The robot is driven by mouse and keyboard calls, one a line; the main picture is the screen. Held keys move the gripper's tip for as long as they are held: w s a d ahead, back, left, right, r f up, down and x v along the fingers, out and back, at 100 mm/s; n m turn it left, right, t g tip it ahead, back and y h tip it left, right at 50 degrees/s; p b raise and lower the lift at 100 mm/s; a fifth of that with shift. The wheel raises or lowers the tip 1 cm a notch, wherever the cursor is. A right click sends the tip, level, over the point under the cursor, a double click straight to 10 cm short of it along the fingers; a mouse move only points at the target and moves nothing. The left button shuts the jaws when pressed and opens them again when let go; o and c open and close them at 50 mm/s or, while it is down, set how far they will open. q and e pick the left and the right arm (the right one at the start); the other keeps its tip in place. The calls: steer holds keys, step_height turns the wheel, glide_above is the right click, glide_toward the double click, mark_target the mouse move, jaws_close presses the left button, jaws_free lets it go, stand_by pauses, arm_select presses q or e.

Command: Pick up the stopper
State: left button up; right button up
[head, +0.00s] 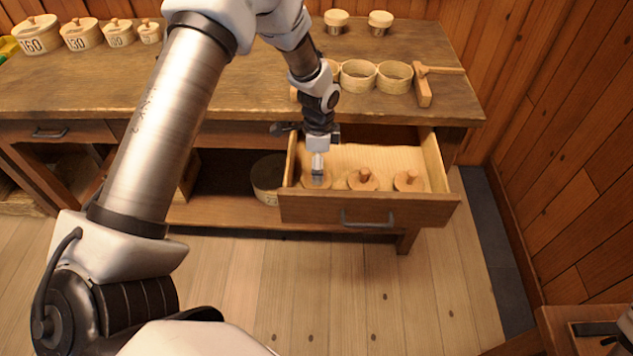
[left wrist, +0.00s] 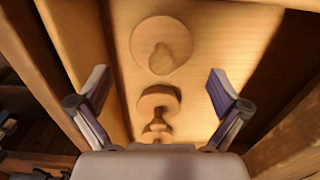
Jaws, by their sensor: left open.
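Three round wooden stoppers with knobs lie in a row in the open drawer (head: 370,210): the left one (head: 308,183), the middle one (head: 363,180) and the right one (head: 409,181). My left gripper (head: 317,176) is over the left stopper and partly hides it. In the left wrist view my left gripper (left wrist: 158,90) has its fingers wide apart with nothing clasped. A far stopper (left wrist: 161,45) and a nearer one (left wrist: 158,97) show whole or nearly so; another (left wrist: 156,130) is partly hidden at the gripper's base. My right gripper is not seen.
The drawer's side walls and front panel stand close around the stoppers. On the workbench top (head: 250,85) are several numbered canisters (head: 82,35), open wooden rings (head: 358,75), a wooden mallet (head: 424,88) and two small lidded jars (head: 380,22). A larger canister (head: 268,178) stands below.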

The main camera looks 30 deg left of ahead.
mark_target(306, 179)
arm_select(q)
steer(key=f, duration=0.5)
steer(key=shift+a+f+p, duration=0.15)
steer(key=shift+a+p, duration=0.1)
steer(key=shift+p, duration=0.05)
steer(key=c, duration=1.1)
